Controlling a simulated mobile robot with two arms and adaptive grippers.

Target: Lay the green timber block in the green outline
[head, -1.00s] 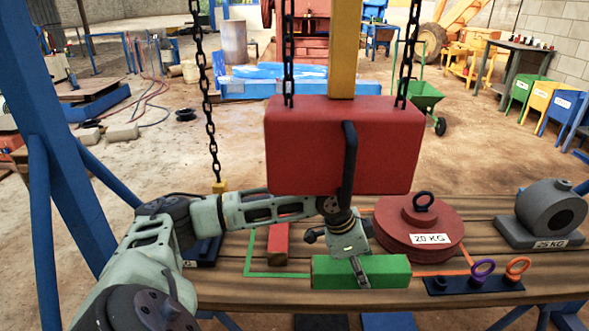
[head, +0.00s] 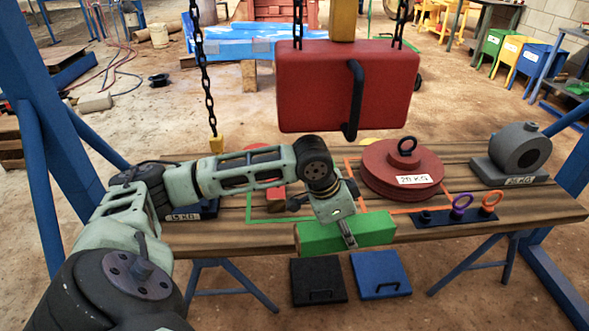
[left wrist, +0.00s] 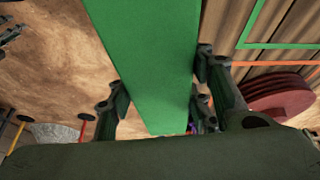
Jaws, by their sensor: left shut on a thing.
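The green timber block (head: 318,238) is in the fingers of my left gripper (head: 347,232), which is shut on it near its middle. The block lies crosswise at the table's front edge and appears held clear of the top. In the left wrist view the block (left wrist: 145,60) runs between the fingers (left wrist: 160,100), with bare ground beyond it. The green outline (head: 249,208) is on the table, left of and behind the block, partly hidden by my left arm. A corner of the outline shows in the left wrist view (left wrist: 270,45). My right gripper is out of view.
A red hanging block (head: 340,85) is above and behind my gripper. A red 20 KG weight (head: 390,175) and a rack with ring handles (head: 450,216) stand right. A red block (head: 276,193) lies near the outline, partly behind my arm. A grey 25 KG weight (head: 515,150) is far right.

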